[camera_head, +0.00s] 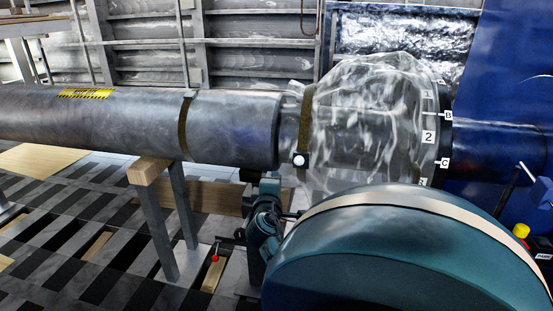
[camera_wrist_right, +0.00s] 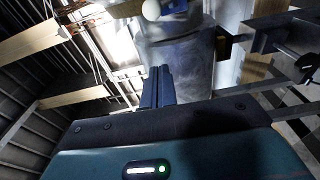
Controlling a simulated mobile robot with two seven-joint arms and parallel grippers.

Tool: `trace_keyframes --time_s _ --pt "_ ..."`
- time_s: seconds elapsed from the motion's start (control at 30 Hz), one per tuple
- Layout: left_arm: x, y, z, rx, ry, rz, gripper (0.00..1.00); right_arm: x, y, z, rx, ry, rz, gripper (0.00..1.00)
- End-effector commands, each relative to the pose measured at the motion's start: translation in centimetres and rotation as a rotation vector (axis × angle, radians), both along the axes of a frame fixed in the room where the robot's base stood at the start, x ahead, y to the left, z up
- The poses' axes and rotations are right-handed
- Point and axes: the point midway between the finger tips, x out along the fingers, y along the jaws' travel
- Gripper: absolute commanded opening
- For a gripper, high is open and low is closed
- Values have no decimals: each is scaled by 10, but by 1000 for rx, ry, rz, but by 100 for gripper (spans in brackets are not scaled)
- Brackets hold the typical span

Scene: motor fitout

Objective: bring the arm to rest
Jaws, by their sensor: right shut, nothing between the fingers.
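My right gripper (camera_wrist_right: 157,85) shows in the right wrist view, its two dark fingers side by side and shut with nothing between them. Beyond the fingertips is a grey metallic cylinder (camera_wrist_right: 180,60), with a white ball knob (camera_wrist_right: 151,10) near the top edge. In the head view I cannot make out the fingers of the right gripper clearly. My left gripper is in neither view.
A long grey shaft (camera_head: 120,120) lies across the head view on a wood-topped support (camera_head: 150,170). Clear wrapping (camera_head: 365,110) covers its right end, beside a dark numbered ring (camera_head: 442,130) and blue housing (camera_head: 510,60).

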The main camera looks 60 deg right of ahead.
Motion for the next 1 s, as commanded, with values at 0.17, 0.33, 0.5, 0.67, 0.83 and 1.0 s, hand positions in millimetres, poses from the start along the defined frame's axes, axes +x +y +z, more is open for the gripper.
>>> trace_keyframes --time_s 0.17,0.33,0.5,0.67,0.83,1.0 --pt "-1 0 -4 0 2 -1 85 -6 19 -1 0 -1 2 0" --pt "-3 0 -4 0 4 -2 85 -8 23 0 0 0 2 0" --pt "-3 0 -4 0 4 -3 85 -7 24 -1 4 -2 10 0" --pt "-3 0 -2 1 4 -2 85 16 58 -26 95 -35 150 0" --pt "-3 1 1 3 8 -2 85 45 154 -89 385 -110 441 0" --pt "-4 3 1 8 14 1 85 35 271 -148 781 -171 648 0"
